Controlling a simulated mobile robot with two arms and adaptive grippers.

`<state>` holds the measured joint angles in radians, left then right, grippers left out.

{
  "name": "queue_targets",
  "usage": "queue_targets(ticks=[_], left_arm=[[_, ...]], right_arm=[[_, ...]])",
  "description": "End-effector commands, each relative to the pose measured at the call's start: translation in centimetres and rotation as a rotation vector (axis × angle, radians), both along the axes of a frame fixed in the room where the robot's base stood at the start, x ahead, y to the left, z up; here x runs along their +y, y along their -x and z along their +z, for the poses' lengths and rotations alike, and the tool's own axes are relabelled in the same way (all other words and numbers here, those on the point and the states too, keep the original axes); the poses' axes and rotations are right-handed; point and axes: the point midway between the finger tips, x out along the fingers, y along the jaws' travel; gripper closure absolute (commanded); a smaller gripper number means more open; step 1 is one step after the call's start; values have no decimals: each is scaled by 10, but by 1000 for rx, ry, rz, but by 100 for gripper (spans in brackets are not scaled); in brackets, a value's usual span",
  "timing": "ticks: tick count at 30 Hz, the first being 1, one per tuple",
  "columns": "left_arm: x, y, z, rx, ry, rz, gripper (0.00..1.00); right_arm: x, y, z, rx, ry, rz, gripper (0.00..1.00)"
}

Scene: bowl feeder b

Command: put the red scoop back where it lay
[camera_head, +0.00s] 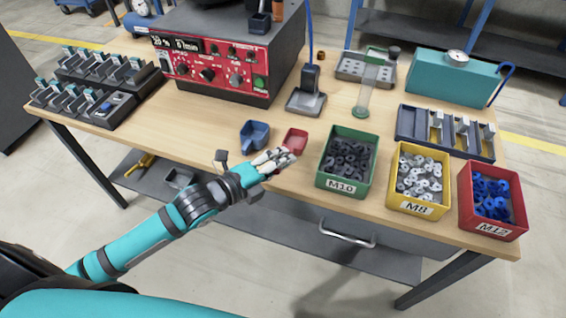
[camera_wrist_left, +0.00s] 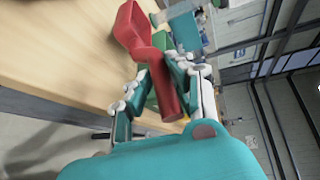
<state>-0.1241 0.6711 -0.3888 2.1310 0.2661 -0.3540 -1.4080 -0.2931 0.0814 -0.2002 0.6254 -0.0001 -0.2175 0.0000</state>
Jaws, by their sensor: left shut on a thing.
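The red scoop (camera_head: 295,139) shows in the head view just beyond the fingers of my left gripper (camera_head: 274,160), left of the green bin. In the left wrist view the red scoop (camera_wrist_left: 133,27) has its handle between the fingers of my left gripper (camera_wrist_left: 165,80), which is shut on it. Its bowl points away from the gripper, over the table. Whether the scoop touches the tabletop I cannot tell. A blue scoop (camera_head: 254,134) lies on the table to the left of the red one. My right gripper is not in view.
A green M10 bin (camera_head: 329,181), a yellow M8 bin (camera_head: 404,203) and a red M12 bin (camera_head: 491,230) stand along the front right. A red-fronted control box (camera_head: 205,90) stands behind. A small stand (camera_head: 306,102) is behind the scoops. Wood left of the blue scoop is clear.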

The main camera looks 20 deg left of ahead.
Motion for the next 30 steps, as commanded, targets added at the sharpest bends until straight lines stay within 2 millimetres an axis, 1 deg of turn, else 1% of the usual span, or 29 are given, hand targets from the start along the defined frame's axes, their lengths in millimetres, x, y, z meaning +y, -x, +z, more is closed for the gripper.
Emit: queue_targets(ticks=[1,3,6,8,13,16,21,22,27,30], left_arm=[[1,-9,0,-4,0,0,100],[1,-17,-1,-2,0,0,100],[2,-22,-2,-2,1,0,100],[2,-22,-9,1,2,-1,100],[2,-21,-33,3,2,0,100],[1,-21,-37,-1,1,-1,100],[2,-21,-37,-1,1,-1,100],[2,-21,-38,1,0,-2,78],[2,-21,-38,1,0,-1,58],[2,-21,-38,1,0,-1,58]], right_arm=[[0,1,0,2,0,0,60],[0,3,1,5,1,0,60],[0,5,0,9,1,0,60],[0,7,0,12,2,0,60],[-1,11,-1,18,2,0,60],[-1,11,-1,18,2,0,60],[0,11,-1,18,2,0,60],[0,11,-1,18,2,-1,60],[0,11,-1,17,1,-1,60],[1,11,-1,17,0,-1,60]])
